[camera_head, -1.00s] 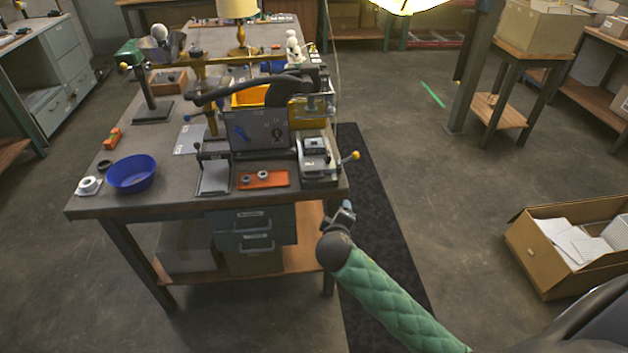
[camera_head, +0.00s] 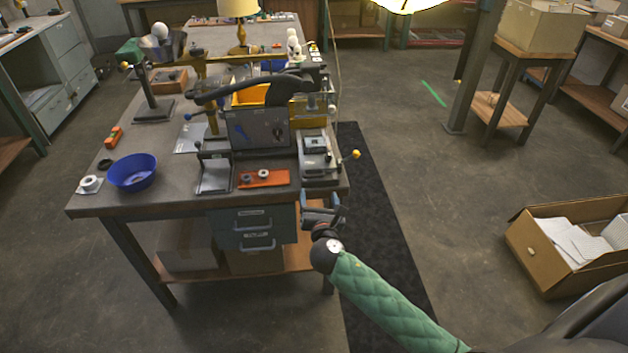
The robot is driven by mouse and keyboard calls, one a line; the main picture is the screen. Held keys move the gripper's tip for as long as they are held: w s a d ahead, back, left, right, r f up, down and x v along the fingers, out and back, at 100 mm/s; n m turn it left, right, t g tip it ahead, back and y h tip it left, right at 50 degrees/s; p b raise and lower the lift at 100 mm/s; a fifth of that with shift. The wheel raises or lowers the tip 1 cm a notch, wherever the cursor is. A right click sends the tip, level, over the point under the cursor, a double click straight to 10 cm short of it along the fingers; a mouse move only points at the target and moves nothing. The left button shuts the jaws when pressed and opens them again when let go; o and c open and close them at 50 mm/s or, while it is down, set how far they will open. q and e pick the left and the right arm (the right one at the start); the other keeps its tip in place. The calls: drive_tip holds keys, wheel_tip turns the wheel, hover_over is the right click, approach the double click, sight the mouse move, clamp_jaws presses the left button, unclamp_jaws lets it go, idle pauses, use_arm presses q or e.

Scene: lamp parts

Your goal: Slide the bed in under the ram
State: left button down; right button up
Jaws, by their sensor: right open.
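The bed, as I read it, is a grey metal slide (camera_head: 318,172) at the table's front right corner, with a small dark block (camera_head: 315,146) on it. A lever with a yellow ball (camera_head: 356,154) sticks out to its right. Behind the bed stands a press with a yellow frame (camera_head: 308,108); its ram is too small to make out clearly. My right gripper (camera_head: 320,200) is open and empty, just in front of the table's front edge, below and apart from the bed. My left gripper is not in view.
A grey panel (camera_head: 258,130) stands left of the bed. An orange plate (camera_head: 263,178) with rings lies in front of it. A blue bowl (camera_head: 132,172) sits at the table's left. Drawers (camera_head: 252,228) hang under the table.

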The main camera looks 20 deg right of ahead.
sight(314, 177)
drive_tip(key=w+n, duration=0.1)
drive_tip(key=w, duration=0.1)
drive_tip(key=w+n+p, duration=0.1)
drive_tip(key=w, duration=0.1)
drive_tip(key=w+d+n+p, duration=0.1)
drive_tip(key=w, duration=0.1)
drive_tip(key=shift+w+d+r, duration=0.1)
drive_tip(key=shift+w+r, duration=0.1)
drive_tip(key=shift+w, duration=0.05)
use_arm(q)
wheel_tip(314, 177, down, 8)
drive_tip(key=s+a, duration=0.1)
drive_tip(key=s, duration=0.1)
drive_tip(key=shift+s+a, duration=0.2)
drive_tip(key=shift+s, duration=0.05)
use_arm(e)
drive_tip(key=shift+w+d+f, duration=0.1)
drive_tip(key=shift+w+d, duration=0.05)
drive_tip(key=shift+w, duration=0.45)
drive_tip(key=shift+c, duration=0.4)
